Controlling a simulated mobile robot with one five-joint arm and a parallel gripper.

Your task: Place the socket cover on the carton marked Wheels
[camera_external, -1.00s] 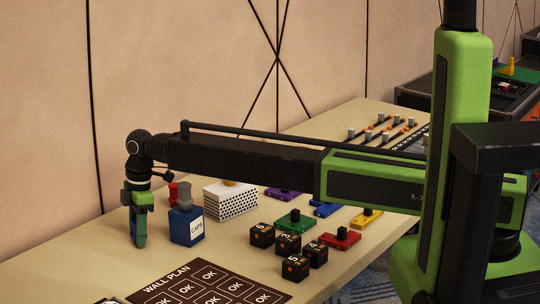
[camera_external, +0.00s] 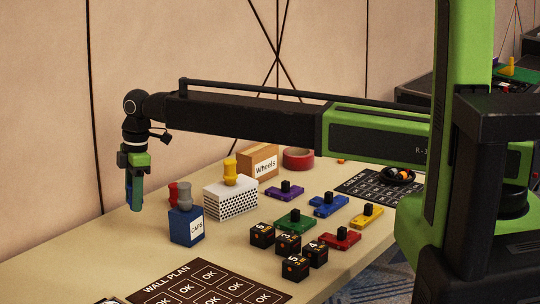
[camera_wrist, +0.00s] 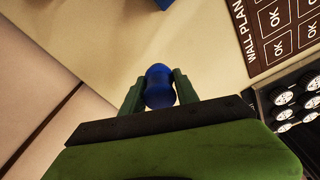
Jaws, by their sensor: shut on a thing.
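My gripper (camera_external: 134,192) is at the left, above the table's left part and fingers down. In the wrist view, my gripper (camera_wrist: 160,88) is shut on a blue rounded socket cover (camera_wrist: 159,87) between its green fingers. In the external view the fingers mostly hide this cover. The brown carton marked Wheels (camera_external: 259,162) stands at the back of the table, right of my gripper. It stands behind a white dotted box and its label faces forward.
A blue CAPS box (camera_external: 186,226) with red and grey pieces on top stands right of my gripper. A white dotted box (camera_external: 231,199) carries a yellow piece (camera_external: 230,172). Red tape (camera_external: 298,158) lies beside the carton. Black numbered cubes (camera_external: 288,243) and a Wall Plan sheet (camera_external: 210,285) lie in front.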

